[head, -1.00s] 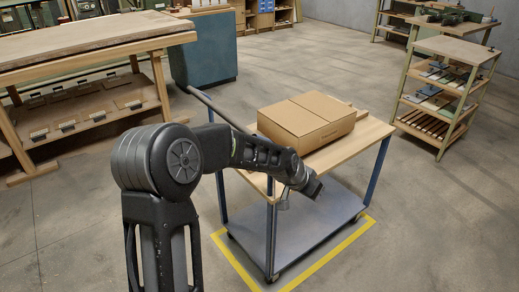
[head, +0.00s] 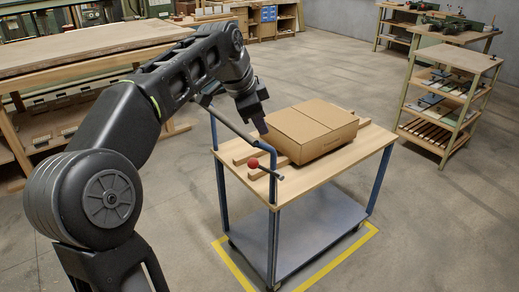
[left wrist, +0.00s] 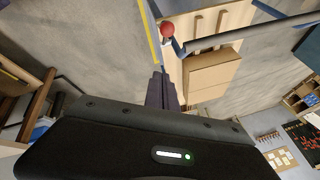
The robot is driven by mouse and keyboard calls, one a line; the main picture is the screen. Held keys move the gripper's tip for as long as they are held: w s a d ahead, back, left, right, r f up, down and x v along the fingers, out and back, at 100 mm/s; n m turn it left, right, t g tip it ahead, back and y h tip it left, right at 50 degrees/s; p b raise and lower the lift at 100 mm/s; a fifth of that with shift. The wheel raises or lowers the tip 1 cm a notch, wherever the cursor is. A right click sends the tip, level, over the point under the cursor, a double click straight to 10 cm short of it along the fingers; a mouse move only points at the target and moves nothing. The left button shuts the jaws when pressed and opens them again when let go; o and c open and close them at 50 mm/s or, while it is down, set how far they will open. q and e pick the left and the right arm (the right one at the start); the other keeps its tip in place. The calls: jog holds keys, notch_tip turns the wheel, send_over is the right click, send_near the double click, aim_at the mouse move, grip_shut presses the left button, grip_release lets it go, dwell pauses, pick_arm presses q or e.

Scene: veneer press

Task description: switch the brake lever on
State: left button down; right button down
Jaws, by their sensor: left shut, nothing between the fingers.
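The brake lever (head: 268,170) is a short dark rod with a red ball knob (head: 253,163) at its left end. It sits at the near left corner of the cart, by the handle post. The knob also shows in the left wrist view (left wrist: 167,29), beside the cart's handle bar. My left gripper (head: 262,127) is shut and empty, above and behind the knob in the head view, apart from the lever. Its closed fingers also show in the left wrist view (left wrist: 160,88). My right gripper is not in view.
The cart's wooden top (head: 335,170) carries a cardboard box (head: 310,130) on wooden strips. The cart handle bar (head: 235,128) runs along its left side. Yellow floor tape (head: 235,268) surrounds the cart. A workbench (head: 80,50) stands left and a shelf rack (head: 450,95) right.

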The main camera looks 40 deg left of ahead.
pick_arm(q)
notch_tip(320, 180, down, 11)
jog(key=w+a, duration=0.2)
jog(key=shift+w+a, duration=0.15)
jog(key=shift+w, duration=0.15)
jog(key=shift+f, duration=0.1)
dwell(0.3)
